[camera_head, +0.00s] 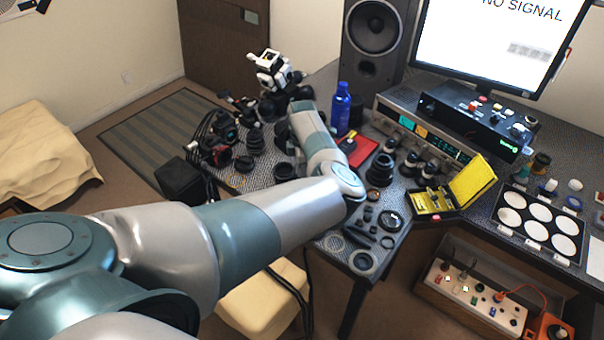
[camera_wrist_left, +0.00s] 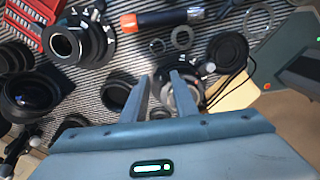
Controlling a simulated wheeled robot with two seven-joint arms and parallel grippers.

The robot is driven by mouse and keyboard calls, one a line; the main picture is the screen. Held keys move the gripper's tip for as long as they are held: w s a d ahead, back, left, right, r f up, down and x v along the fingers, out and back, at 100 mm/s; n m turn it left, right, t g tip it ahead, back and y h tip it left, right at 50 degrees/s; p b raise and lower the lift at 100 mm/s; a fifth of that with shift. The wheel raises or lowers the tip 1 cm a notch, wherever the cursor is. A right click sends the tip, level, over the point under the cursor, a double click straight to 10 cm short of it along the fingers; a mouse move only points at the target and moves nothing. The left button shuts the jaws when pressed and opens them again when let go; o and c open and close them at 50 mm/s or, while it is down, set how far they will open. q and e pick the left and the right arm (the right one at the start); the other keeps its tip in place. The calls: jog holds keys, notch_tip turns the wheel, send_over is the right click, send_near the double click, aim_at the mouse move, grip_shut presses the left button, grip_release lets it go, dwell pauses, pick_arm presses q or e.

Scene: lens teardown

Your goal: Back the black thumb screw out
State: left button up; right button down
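My left gripper (camera_wrist_left: 159,75) shows in the left wrist view with two grey fingers apart and nothing clearly held between them. A metallic ring-shaped part (camera_wrist_left: 183,97) lies behind and beside the right-hand finger, partly covered by it. I cannot tell whether they touch. I cannot make out the black thumb screw in either view; it may be hidden or too small. In the head view my left arm reaches over the bench (camera_head: 232,180), and its fingertips are not distinguishable. My right gripper is not recognisable in either view.
Lens parts crowd the bench, including a black lens (camera_head: 380,168). A blue bottle (camera_head: 341,108), an open yellow case (camera_head: 470,184) and a white-disc tray (camera_head: 508,236) stand there. The left wrist view shows an orange-and-black tool (camera_wrist_left: 150,20) and a red case (camera_wrist_left: 42,25).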

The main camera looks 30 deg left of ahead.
pick_arm(q)
grip_shut()
